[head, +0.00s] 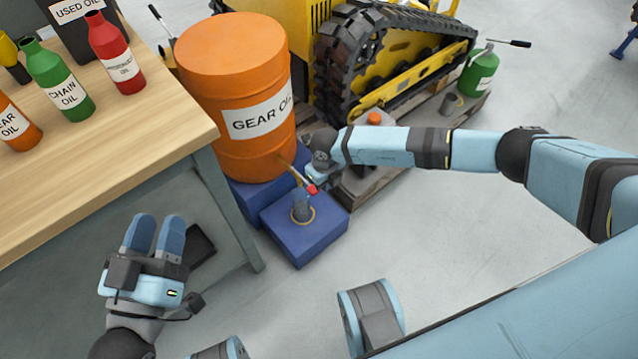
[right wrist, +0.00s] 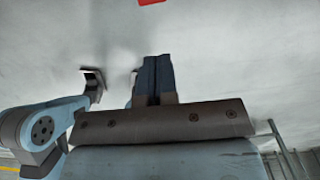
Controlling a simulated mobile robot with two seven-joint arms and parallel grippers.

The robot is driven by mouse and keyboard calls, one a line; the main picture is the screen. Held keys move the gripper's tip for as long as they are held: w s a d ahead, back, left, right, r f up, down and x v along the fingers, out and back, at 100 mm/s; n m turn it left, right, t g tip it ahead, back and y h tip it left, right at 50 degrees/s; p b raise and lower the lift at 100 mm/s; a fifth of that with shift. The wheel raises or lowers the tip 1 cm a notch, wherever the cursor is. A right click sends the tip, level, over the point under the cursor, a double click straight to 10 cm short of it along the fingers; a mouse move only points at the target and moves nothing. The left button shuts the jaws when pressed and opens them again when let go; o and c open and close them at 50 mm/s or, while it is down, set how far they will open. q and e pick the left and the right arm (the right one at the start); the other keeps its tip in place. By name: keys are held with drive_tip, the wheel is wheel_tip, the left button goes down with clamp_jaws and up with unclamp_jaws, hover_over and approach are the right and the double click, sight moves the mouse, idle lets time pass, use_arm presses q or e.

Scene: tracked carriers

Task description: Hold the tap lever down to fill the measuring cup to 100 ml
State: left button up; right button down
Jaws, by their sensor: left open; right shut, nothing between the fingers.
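The orange drum (head: 225,110), labelled as gear oil, stands on a blue base. A tap with a red lever end (head: 311,189) sticks out low on its right side. The measuring cup (head: 302,207) stands upright below the tap on a lower blue block (head: 325,238); its liquid level is too small to read. My right gripper (head: 314,181) is right beside the lever; whether it touches is unclear. In the right wrist view its fingers (right wrist: 157,75) are shut and empty, and a red piece shows at the top edge. My left gripper (head: 157,236) is open and empty, away from the tap.
A wooden workbench (head: 120,165) with several bottles stands at the left, its edge near my left gripper. A yellow tracked machine (head: 395,60) on a pallet is behind my right arm.

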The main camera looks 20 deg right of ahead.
use_arm(q)
drive_tip(key=shift+w+a+f+g+y, duration=0.1)
drive_tip(key=shift+a+f+g+y, duration=0.15)
drive_tip(key=shift+f, duration=0.25)
drive_tip(key=shift+a+f+g+y, duration=0.1)
drive_tip(key=shift+f+g+y, duration=0.05)
drive_tip(key=shift+f+y, duration=0.25)
use_arm(e)
drive_tip(key=shift+s+d+r, duration=0.1)
drive_tip(key=shift+s+r, duration=0.15)
drive_tip(key=shift+r, duration=0.4)
drive_tip(key=shift+s+d+r, duration=0.1)
drive_tip(key=shift+s+r, duration=0.15)
drive_tip(key=shift+r, duration=0.35)
